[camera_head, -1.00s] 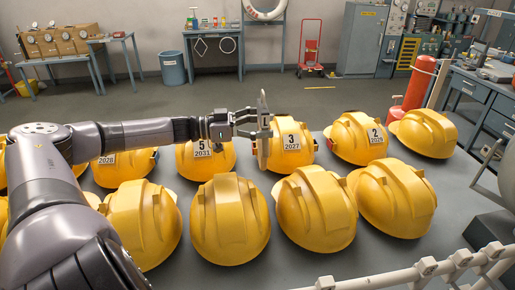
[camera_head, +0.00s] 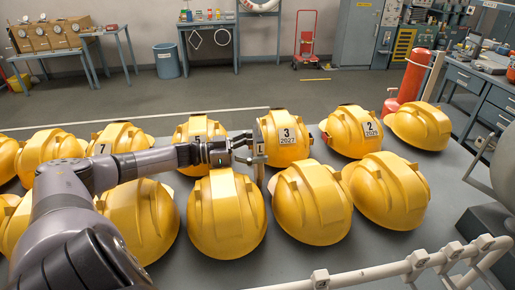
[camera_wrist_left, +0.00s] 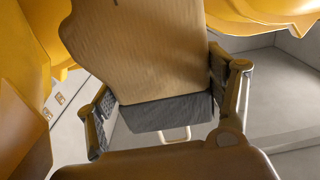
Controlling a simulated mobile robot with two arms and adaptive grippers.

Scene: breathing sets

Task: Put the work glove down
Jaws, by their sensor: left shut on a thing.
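The work glove (camera_wrist_left: 145,50) fills the middle of the left wrist view, tan with a grey cuff. My left gripper (camera_wrist_left: 165,110) is shut on it, with one finger on each side near the cuff. In the head view the left gripper (camera_head: 256,150) is low among the yellow helmets, beside the helmet marked 3 (camera_head: 286,140). There the glove (camera_head: 260,172) shows only as a thin upright sliver, partly hidden by helmets. I cannot tell whether it touches the table. My right gripper is not in view.
Two rows of yellow helmets cover the grey table (camera_head: 290,262). A front-row helmet (camera_head: 227,215) is just below the gripper, and another (camera_head: 312,205) is to its right. The helmet marked 5 (camera_head: 195,128) is behind. A pale rail (camera_head: 390,268) runs along the front right.

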